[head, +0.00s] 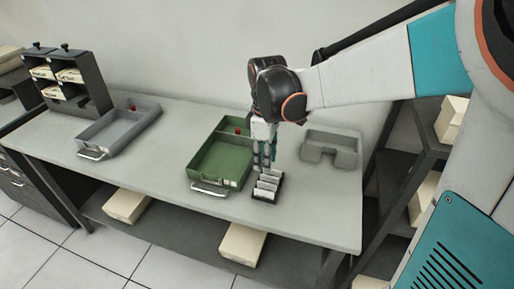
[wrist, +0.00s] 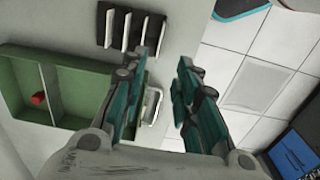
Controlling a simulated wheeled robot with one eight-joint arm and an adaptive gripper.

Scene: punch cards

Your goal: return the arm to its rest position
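My gripper (head: 264,165) hangs from my arm above the table, pointing down between the green tray and the black card rack. In the wrist view my gripper (wrist: 164,68) shows its two teal fingers apart, with nothing between them. The arm reaches in from the upper right in the head view. How high the fingertips are above the table is hard to tell.
The green tray (head: 207,182) holds a small red object (head: 238,131). The black rack (head: 267,198) holds several pale cards. A grey tray (head: 88,143) stands left, a grey holder (head: 330,143) right. Shelving (head: 405,150) stands right of the table (head: 310,215).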

